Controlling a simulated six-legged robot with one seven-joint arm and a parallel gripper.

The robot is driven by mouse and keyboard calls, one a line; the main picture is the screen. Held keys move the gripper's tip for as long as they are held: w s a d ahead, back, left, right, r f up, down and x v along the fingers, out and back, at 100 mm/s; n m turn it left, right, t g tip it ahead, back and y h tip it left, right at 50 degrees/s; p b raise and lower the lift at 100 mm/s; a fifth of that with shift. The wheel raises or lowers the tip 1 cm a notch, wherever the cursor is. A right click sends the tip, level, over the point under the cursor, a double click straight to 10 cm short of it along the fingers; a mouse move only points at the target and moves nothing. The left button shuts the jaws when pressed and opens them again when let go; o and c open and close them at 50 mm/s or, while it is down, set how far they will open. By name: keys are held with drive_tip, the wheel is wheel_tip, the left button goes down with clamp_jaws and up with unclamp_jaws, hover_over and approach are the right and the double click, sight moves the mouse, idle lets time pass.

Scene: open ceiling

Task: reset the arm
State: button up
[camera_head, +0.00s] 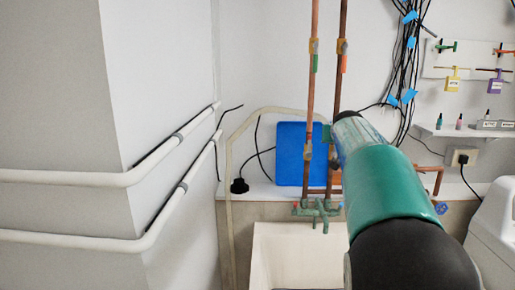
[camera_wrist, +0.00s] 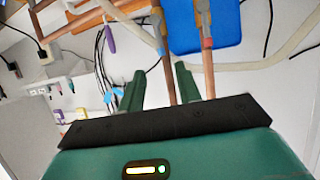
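My arm, teal and black, reaches from the lower right toward the copper pipes in the head view, and hides part of the wall behind it. My gripper (camera_wrist: 160,88) shows in the wrist view with its two green fingers spread apart. No object is held between the fingers. A copper pipe (camera_wrist: 164,50) passes behind the gap between them, and I cannot tell how far away it is. The fingertips are not clear in the head view.
Two vertical copper pipes (camera_head: 311,95) stand before a blue panel (camera_head: 290,153). A pale basin (camera_head: 275,245) lies below. White pipes (camera_head: 75,178) run along the left wall. Black cables (camera_head: 408,50) hang at right, near a shelf (camera_head: 470,132) and a socket (camera_head: 463,154).

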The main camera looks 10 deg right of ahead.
drive_tip(key=s+a+f+n+g+y, duration=0.1)
drive_tip(key=s+a+f+g+y, duration=0.1)
drive_tip(key=s+a+f, duration=0.5)
drive_tip(key=s+a+f+n+g+y, duration=0.2)
drive_tip(key=s+a+f, duration=0.5)
drive_tip(key=s, duration=1.2)
drive_tip(key=s+a+f+n+g+y, duration=0.1)
drive_tip(key=s+a+f+n+g, duration=0.1)
drive_tip(key=s+a+f, duration=0.5)
drive_tip(key=s+a, duration=0.5)
drive_tip(key=s, duration=0.2)
drive_tip(key=shift+a+f+y, duration=0.2)
drive_tip(key=shift+f+y, duration=0.1)
drive_tip(key=shift+y, duration=0.1)
drive_tip(key=shift+d, duration=0.1)
